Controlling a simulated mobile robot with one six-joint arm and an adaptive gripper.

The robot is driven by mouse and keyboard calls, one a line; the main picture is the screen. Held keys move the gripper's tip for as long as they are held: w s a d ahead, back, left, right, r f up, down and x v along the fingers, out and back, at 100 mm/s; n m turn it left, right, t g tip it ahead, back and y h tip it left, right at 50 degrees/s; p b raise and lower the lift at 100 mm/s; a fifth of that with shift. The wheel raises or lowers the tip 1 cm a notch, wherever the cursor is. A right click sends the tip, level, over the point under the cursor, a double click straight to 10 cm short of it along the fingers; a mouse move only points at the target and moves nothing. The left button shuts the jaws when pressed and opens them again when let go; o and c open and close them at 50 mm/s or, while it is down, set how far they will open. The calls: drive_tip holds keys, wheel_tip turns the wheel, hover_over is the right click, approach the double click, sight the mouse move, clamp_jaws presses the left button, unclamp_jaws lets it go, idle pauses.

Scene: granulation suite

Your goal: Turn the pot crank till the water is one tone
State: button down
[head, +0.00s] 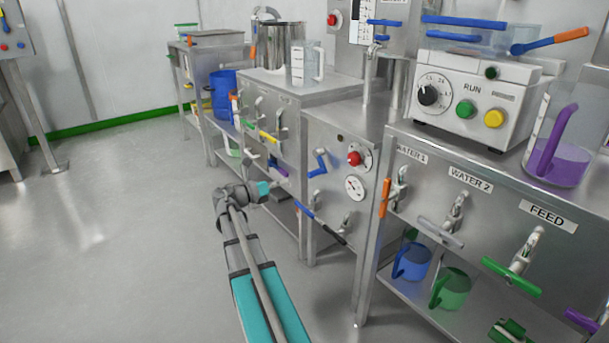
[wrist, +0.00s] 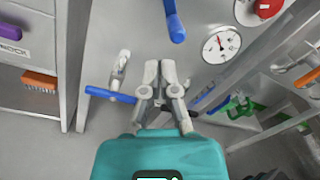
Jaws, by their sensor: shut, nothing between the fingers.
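A steel pot (head: 282,45) stands on the steel cabinet at the back. A grey, crank-like fitting (head: 266,13) shows at its rim; its details are too small to tell. The water inside is hidden by the pot's wall. A blue crank (head: 320,163) is on the front of the middle cabinet; a blue handle (wrist: 175,22) shows at the top of the wrist view. My gripper (head: 284,182) is low in front of the cabinets, left of the blue crank and apart from it. In the wrist view my gripper (wrist: 160,66) has its fingers together, shut and empty.
A clear jug (head: 307,64) stands beside the pot. A red knob (head: 354,158) and a gauge (head: 355,187) are right of the blue crank. Several valve levers stick out from the cabinet fronts. The floor (head: 110,240) at left is clear.

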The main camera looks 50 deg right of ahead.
drive_tip(key=w+d+f+m+g+y+b, duration=0.1)
drive_tip(key=w+m+g, duration=0.2)
drive_tip(key=m, duration=2)
drive_tip(key=w, duration=0.3)
drive_tip(key=shift+b, duration=0.35)
drive_tip(key=shift+d, duration=0.15)
drive_tip(key=s+d+r+p, duration=0.1)
drive_tip(key=s+d, duration=0.6)
drive_tip(key=s, duration=0.1)
drive_tip(key=shift+s+d+r, duration=0.15)
drive_tip(key=shift+s, duration=0.15)
drive_tip(key=shift+s+r+p, duration=0.15)
drive_tip(key=shift+s+p, duration=0.2)
drive_tip(key=shift+s, duration=0.1)
idle(0.3)
drive_tip(key=shift+s, duration=0.1)
